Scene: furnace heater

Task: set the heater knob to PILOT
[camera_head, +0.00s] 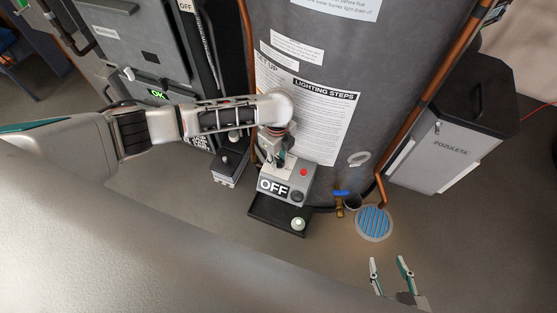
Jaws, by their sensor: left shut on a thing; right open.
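The heater's grey control box (297,187) is at the foot of the large grey tank. Its front carries a black-and-white OFF label (274,187), with a red button (304,172) to the upper right and a dark round control (297,196) at the lower right. My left gripper (281,160) reaches down onto the top of the box and is shut on what seems to be the heater knob, which the gripper hides. I cannot read the knob's setting. My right gripper (390,262) is open and empty over the floor at the lower right.
A dark tray (266,212) juts out below the box, with a pale round button (298,224) at its corner. A blue-handled valve (341,194), copper pipe (440,85) and floor drain (374,222) lie to the right. A grey bin (450,140) stands farther right.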

